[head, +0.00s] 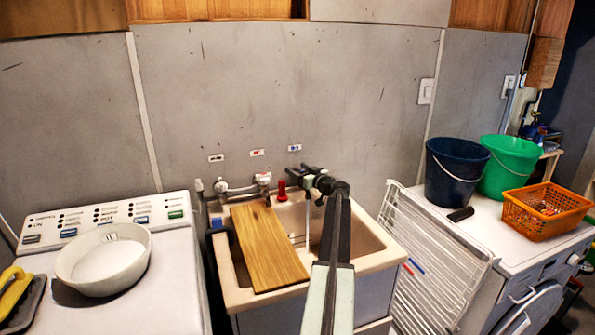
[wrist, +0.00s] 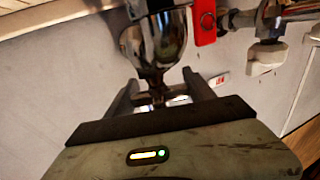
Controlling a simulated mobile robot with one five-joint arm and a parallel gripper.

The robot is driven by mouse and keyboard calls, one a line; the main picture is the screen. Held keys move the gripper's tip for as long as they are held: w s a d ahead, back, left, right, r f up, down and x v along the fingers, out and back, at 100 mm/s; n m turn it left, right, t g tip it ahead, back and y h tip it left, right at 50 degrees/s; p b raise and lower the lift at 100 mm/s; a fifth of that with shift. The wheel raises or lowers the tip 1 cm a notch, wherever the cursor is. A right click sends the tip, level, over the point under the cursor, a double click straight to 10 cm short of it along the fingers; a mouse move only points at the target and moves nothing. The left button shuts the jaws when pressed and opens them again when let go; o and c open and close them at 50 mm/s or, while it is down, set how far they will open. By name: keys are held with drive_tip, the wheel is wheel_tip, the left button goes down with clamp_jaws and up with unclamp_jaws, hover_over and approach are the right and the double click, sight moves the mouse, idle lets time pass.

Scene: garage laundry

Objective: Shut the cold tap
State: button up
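The cold tap (wrist: 155,40) is the chrome fitting on the right of the sink, below the blue-marked wall label (head: 294,147). In the head view my gripper (head: 314,181) is at this tap and largely hides it. In the wrist view my gripper (wrist: 165,82) has its two dark fingers apart, one on each side of the chrome body; firm contact is not visible. A thin pale vertical streak (head: 308,222), looking like running water, shows below the tap. The tap's handle position cannot be made out.
A red lever (head: 282,190) stands close left of my gripper; it also shows in the wrist view (wrist: 205,20). White-knobbed fittings (head: 262,179) are further left. A wooden board (head: 268,248) lies across the sink (head: 375,257). A wire rack (head: 435,260) leans at right.

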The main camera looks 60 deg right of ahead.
drive_tip(key=c, duration=0.8)
drive_tip(key=shift+o, duration=0.3)
drive_tip(key=m+g+h, duration=0.1)
drive_tip(key=h, duration=0.1)
drive_tip(key=shift+s+m+h, duration=0.1)
drive_tip(key=shift+m+h, duration=0.2)
drive_tip(key=shift+m, duration=0.1)
drive_tip(key=shift+s+d+m+g+h, duration=0.1)
drive_tip(key=shift+d+m+g+h, duration=0.15)
drive_tip(key=shift+m+g+h, duration=0.35)
drive_tip(key=shift+s+d+m+g+h, duration=0.1)
drive_tip(key=shift+d+m+g+h, duration=0.2)
drive_tip(key=shift+h, duration=0.4)
drive_tip(key=shift+a, duration=0.1)
drive_tip(key=o, duration=1.4)
drive_tip(key=shift+c, duration=0.2)
drive_tip(key=shift+w, duration=0.1)
drive_tip(key=v, duration=0.8)
